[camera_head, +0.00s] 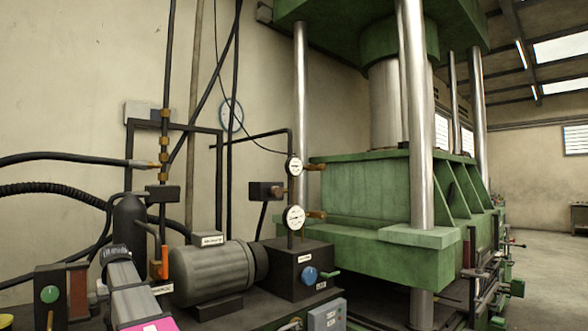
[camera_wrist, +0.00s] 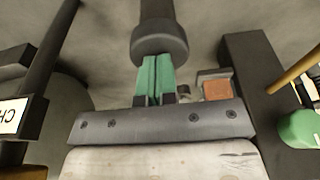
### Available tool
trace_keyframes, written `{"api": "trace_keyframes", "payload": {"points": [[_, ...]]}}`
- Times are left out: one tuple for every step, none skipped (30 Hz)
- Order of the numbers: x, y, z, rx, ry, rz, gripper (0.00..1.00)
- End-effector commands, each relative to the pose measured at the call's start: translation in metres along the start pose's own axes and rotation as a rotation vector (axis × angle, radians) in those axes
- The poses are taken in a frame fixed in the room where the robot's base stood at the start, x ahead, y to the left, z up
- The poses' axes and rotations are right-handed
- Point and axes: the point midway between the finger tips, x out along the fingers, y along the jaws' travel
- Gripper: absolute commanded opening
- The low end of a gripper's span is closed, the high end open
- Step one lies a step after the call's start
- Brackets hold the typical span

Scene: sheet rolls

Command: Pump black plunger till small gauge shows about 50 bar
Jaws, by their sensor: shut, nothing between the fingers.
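In the wrist view a dark round cylinder with a wider collar (camera_wrist: 160,40), which looks like the black plunger, stands just beyond my gripper (camera_wrist: 155,62). The two green fingers are shut against each other with nothing between them. Their tips are at the collar's edge; I cannot tell whether they touch it. In the head view my pale arm reaches up from the bottom left, and its fingers are not clear. The small upper gauge (camera_head: 294,166) and a larger lower gauge (camera_head: 293,217) stand on a pipe; their needles are too small to read.
A grey motor (camera_head: 213,272) and a dark block with a blue knob (camera_head: 310,274) stand right of my arm. An orange handle (camera_head: 165,262) is close to the arm. The green press (camera_head: 365,200) fills the right.

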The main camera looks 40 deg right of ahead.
Motion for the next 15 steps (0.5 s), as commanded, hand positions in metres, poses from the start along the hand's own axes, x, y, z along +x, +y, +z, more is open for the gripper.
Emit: {"api": "trace_keyframes", "payload": {"points": [[0.0,0.0,0.001,0.0,-0.002,0.0,0.0],[-0.001,0.0,0.0,0.0,-0.002,0.0,0.0],[-0.002,0.0,0.0,0.0,-0.002,0.0,0.0],[-0.004,0.0,0.0,0.0,-0.002,0.0,0.0],[-0.006,0.0,-0.001,0.0,-0.002,0.0,0.0],[-0.009,0.0,-0.002,0.0,-0.002,0.0,0.0],[-0.011,0.0,-0.002,0.0,-0.001,0.0,0.0],[-0.014,0.0,-0.003,0.0,-0.001,0.0,0.0],[-0.018,0.0,-0.004,0.0,0.0,0.0,0.0],[-0.02,0.0,-0.004,0.0,0.0,0.0,0.0],[-0.022,0.0,-0.005,0.0,-0.001,0.0,0.0],[-0.026,0.0,-0.005,0.0,-0.001,0.0,0.0],[-0.028,0.0,-0.006,0.0,-0.002,0.0,0.0],[-0.031,0.0,-0.006,0.0,-0.002,0.0,0.0],[-0.034,0.0,-0.007,0.0,-0.002,0.0,0.0]]}}
